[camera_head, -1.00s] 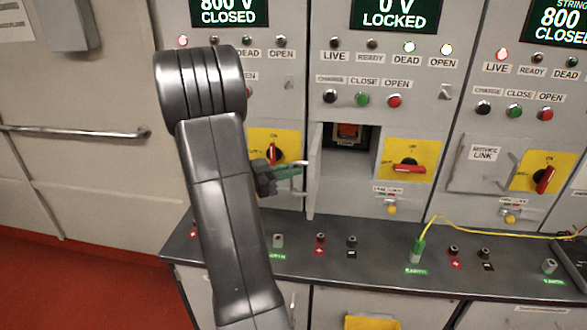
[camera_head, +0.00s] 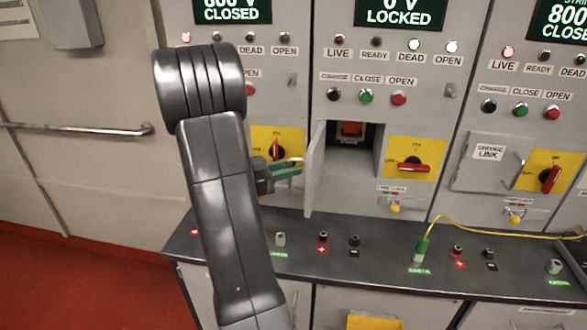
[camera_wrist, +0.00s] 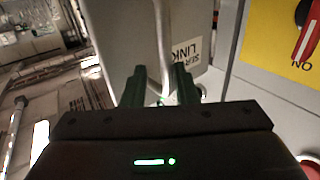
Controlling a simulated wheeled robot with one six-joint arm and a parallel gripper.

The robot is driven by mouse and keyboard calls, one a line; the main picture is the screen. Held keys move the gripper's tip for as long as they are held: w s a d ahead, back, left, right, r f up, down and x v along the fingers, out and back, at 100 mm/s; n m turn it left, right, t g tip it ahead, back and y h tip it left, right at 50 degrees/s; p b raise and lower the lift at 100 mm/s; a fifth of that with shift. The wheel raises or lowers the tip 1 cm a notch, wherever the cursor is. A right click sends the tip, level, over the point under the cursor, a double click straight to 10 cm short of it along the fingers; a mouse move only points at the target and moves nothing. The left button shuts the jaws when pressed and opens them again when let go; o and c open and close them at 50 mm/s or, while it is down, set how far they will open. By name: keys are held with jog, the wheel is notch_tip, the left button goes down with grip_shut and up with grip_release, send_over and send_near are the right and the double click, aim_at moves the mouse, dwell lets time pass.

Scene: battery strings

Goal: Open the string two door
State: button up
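The string two door (camera_head: 314,170) is the small grey door of the middle cabinet. It stands swung out, hinged at the left of its opening, and a red block (camera_head: 351,129) shows in the compartment behind it. My gripper (camera_head: 300,168) is left of the door, at its outer face. In the wrist view, the green fingers (camera_wrist: 160,84) are apart, with the door's bar handle (camera_wrist: 164,45) running between them. The bar looks thinner than the gap. The door's label (camera_wrist: 186,48) appears upside down there.
A dark ledge (camera_head: 375,258) with several terminals runs below the door. A yellow panel with a red rotary switch (camera_head: 412,167) is right of the opening. A green plug (camera_head: 421,250) with a yellow-green cable stands on the ledge. The right cabinet's link door (camera_head: 487,170) is shut.

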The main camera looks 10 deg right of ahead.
jog(key=b+v, duration=0.2)
jog(key=v, duration=1)
jog(key=shift+b, duration=0.3)
jog(key=p+x, duration=0.3)
jog(key=x, duration=1)
jog(key=shift+d, duration=0.3)
jog(key=shift+f, duration=0.1)
